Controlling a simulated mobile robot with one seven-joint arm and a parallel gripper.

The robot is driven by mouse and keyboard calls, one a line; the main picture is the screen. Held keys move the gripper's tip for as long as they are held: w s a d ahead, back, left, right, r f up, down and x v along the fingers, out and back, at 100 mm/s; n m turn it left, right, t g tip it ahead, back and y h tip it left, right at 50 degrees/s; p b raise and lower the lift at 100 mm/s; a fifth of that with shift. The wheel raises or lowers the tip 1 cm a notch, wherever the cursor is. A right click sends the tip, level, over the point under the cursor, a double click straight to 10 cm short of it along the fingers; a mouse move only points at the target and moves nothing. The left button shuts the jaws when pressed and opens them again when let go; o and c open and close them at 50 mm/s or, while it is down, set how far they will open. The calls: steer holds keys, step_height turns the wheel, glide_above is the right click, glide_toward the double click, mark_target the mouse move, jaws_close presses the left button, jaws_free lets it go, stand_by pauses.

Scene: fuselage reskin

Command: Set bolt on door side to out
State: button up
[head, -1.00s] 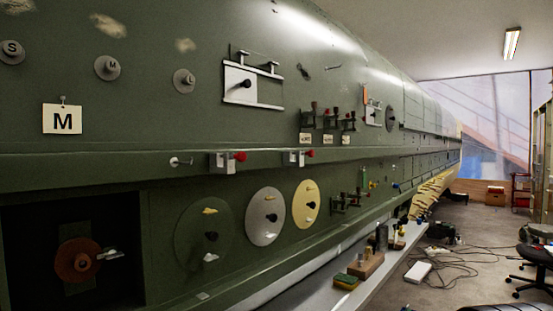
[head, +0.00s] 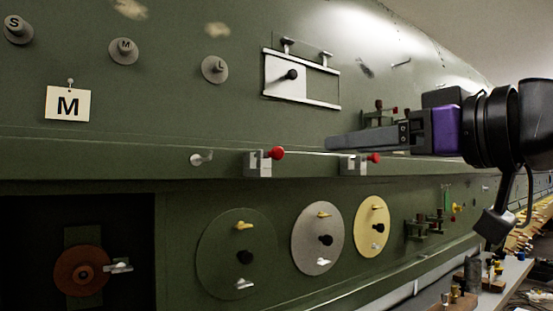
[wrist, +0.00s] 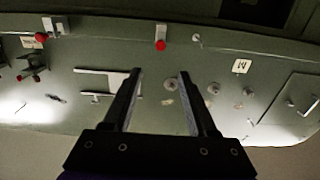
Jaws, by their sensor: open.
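Two slide bolts with grey blocks and red knobs sit on the green ledge: a left bolt (head: 258,164) and a right bolt (head: 354,166). The pictures do not label which is on the door side. Above them is a sliding door (head: 285,74) with a black knob between white rails. My gripper (head: 332,143) reaches in from the right, apart from the wall as far as I can tell. In the wrist view my gripper (wrist: 160,72) is open and empty. The left bolt (wrist: 161,32) lies beyond and between its fingertips, and the right bolt (wrist: 53,26) is at upper left.
A hook (head: 201,158) sticks out left of the left bolt. An M card (head: 68,103) hangs at left. Round discs (head: 318,239) with knobs are below the ledge. Toggle clamps (head: 380,113) sit partly behind my gripper. A bench (head: 515,271) with tools is at lower right.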

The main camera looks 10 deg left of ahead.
mark_target(280, 152)
steer(key=p+x, duration=0.1)
steer(key=x, duration=1.6)
steer(key=shift+w+a, duration=0.1)
steer(key=shift+a, duration=0.1)
jaws_close()
stand_by(0.8)
